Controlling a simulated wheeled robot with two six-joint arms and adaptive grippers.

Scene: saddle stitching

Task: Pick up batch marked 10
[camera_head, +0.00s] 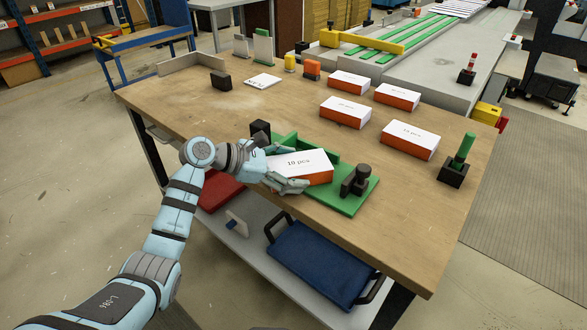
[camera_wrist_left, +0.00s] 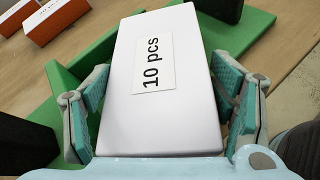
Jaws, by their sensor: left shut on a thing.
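The batch marked "10 pcs" (camera_head: 310,164) is a white-topped stack with an orange-red side, at the green fixture (camera_head: 352,200) near the table's front edge. My left gripper (camera_head: 290,168) is shut on it, with one finger along each long side. In the left wrist view the white top of the batch (camera_wrist_left: 165,90) lies between the teal finger pads of my left gripper (camera_wrist_left: 168,100), its label readable. I cannot tell whether the batch rests on the fixture or is slightly above it. My right gripper is not in view.
Several other white-and-orange batches (camera_head: 410,138) stand farther back on the wooden table (camera_head: 240,115). A black clamp (camera_head: 356,182) sits at the fixture's right end. A green post in a black base (camera_head: 458,165) stands at the right. A conveyor (camera_head: 400,50) lies behind. The table's left part is mostly clear.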

